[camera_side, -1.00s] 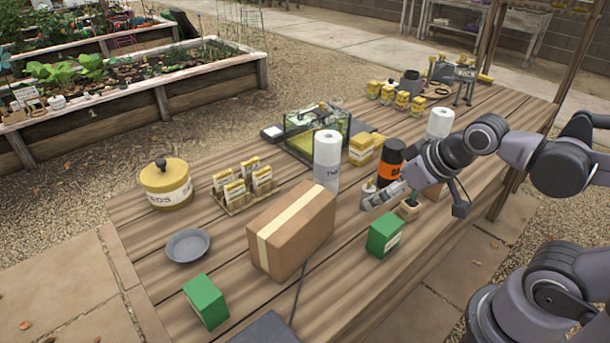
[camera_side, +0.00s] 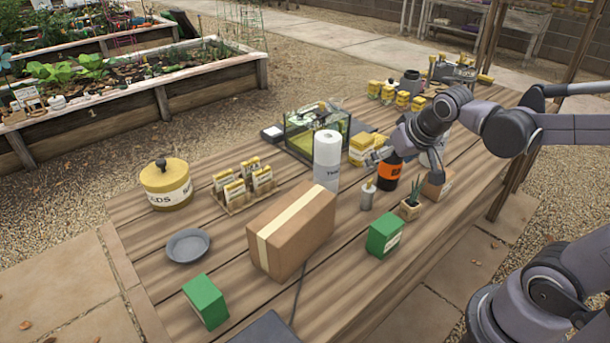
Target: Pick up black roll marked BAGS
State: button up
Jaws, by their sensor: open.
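The black roll with an orange band (camera_side: 388,171) stands upright on the wooden table, right of the middle. Its lettering is too small to read. My gripper (camera_side: 404,168) is open above and around the roll's upper part in this view. One finger is to the roll's upper left and the other to its right. The gripper hides the roll's top, and I cannot tell whether a finger touches it.
A white towel roll (camera_side: 327,160) stands left of the black roll. A small grey pot (camera_side: 367,198) and a potted plant (camera_side: 410,207) are close in front. A brown box (camera_side: 437,186) is right, yellow boxes (camera_side: 361,150) behind. A large carton (camera_side: 290,232) stands front left.

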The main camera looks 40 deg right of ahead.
aim_at(392, 161)
jog(key=w+d+f+m+g+h, duration=0.1)
jog(key=w+d+f+m, duration=0.15)
jog(key=d, duration=0.35)
jog(key=w+d+f+m+g+h, duration=0.1)
jog(key=w+d+m, duration=0.15)
jog(key=d, duration=0.35)
jog(key=shift+d+x, duration=0.2)
jog(key=shift+x, duration=5.05)
jog(key=shift+w+r, duration=0.1)
jog(key=c, duration=1.5)
